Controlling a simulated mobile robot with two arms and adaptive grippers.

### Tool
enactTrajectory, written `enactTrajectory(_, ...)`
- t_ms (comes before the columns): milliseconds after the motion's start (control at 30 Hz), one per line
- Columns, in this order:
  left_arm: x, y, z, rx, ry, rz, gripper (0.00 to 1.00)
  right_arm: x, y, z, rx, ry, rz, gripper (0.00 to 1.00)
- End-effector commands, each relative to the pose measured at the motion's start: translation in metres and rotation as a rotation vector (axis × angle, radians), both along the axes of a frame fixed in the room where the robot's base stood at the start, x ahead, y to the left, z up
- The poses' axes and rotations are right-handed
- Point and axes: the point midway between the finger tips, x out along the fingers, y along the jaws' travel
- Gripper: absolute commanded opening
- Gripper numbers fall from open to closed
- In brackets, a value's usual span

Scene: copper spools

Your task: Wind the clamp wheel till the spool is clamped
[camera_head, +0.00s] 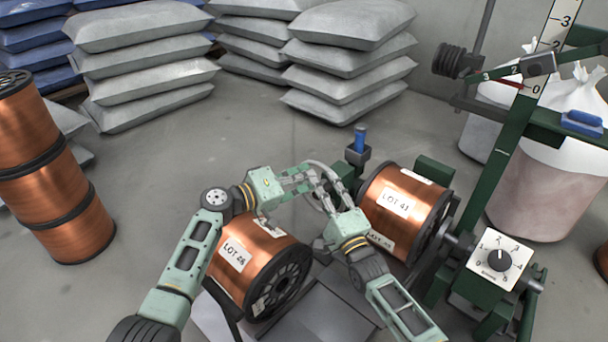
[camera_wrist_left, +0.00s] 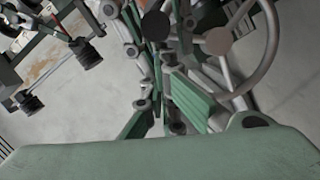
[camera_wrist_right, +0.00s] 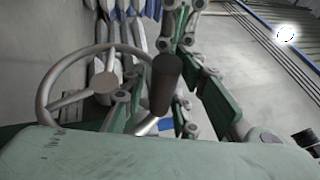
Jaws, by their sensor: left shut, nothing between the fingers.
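The copper spool labelled LOT 41 (camera_head: 388,202) lies on its side in the green stand at centre right. The grey clamp wheel (camera_wrist_right: 47,88) is at its left end, partly hidden in the head view by my grippers; its rim also shows in the left wrist view (camera_wrist_left: 272,50). A dark handle knob (camera_wrist_right: 165,85) stands in front of my right gripper, whose fingers are spread either side of it; I cannot tell whether they touch it. My right gripper (camera_head: 327,187) is at the wheel. My left gripper (camera_head: 308,178) is shut and empty, close beside the wheel.
A second spool labelled LOT 46 (camera_head: 262,255) lies below my left gripper. Several stacked spools (camera_head: 45,170) stand at left. A dial box (camera_head: 498,258) is at right. Grey sacks (camera_head: 345,60) are piled behind; the floor between is clear.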

Motion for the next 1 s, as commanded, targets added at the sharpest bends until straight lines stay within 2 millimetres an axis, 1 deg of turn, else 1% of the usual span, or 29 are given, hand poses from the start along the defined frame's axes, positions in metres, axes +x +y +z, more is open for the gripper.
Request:
enactTrajectory(33, -0.004, -0.005, -0.003, 0.003, 0.005, -0.013, 0.00, 0.000, 0.002, 0.004, 0.001, -0.008, 0.003, 0.35)
enactTrajectory(100, -0.004, -0.005, -0.003, 0.003, 0.005, -0.013, 0.00, 0.001, 0.002, 0.005, 0.001, -0.010, 0.002, 0.39)
enactTrajectory(433, -0.003, -0.004, -0.002, 0.002, 0.002, -0.010, 0.00, -0.001, 0.002, 0.005, 0.000, -0.012, 0.001, 0.39)
enactTrajectory(533, -0.002, -0.003, -0.001, 0.001, 0.002, -0.009, 0.00, -0.007, -0.001, 0.002, -0.001, -0.010, 0.001, 0.39)
enactTrajectory(667, -0.002, -0.003, -0.001, 0.001, 0.002, -0.007, 0.00, -0.025, -0.009, -0.004, -0.001, -0.008, 0.001, 0.39)
enactTrajectory(800, -0.001, -0.002, -0.001, 0.001, 0.001, -0.005, 0.00, -0.053, -0.020, -0.013, -0.001, -0.008, 0.001, 0.39)
enactTrajectory(1000, -0.001, -0.001, 0.000, 0.001, 0.000, -0.003, 0.00, -0.087, -0.034, -0.023, -0.002, -0.009, 0.001, 0.39)
